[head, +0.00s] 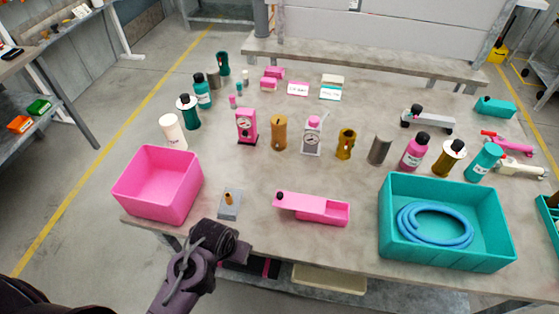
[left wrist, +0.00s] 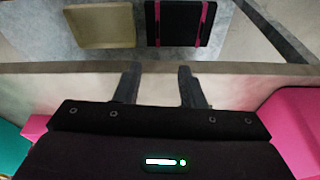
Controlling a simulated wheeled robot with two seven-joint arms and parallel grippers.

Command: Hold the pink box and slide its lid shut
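The pink box (head: 325,212) is a long, low box near the table's front edge in the head view. Its pink lid (head: 290,202) has a black knob at the left end and sits slid toward the left, leaving the right part of the box open. My left gripper (head: 217,236) is at the front edge, left of the box and apart from it. In the left wrist view its two dark fingers (left wrist: 160,88) stand apart with nothing between them. A pink piece, likely the box, shows at that view's left edge (left wrist: 35,127). My right gripper is not in view.
A large pink bin (head: 146,207) stands left of my left gripper. A grey block with a brown peg (head: 229,207) lies between gripper and box. A teal bin (head: 447,250) with a blue hose stands right. Bottles and gauges stand behind; the table around the box is clear.

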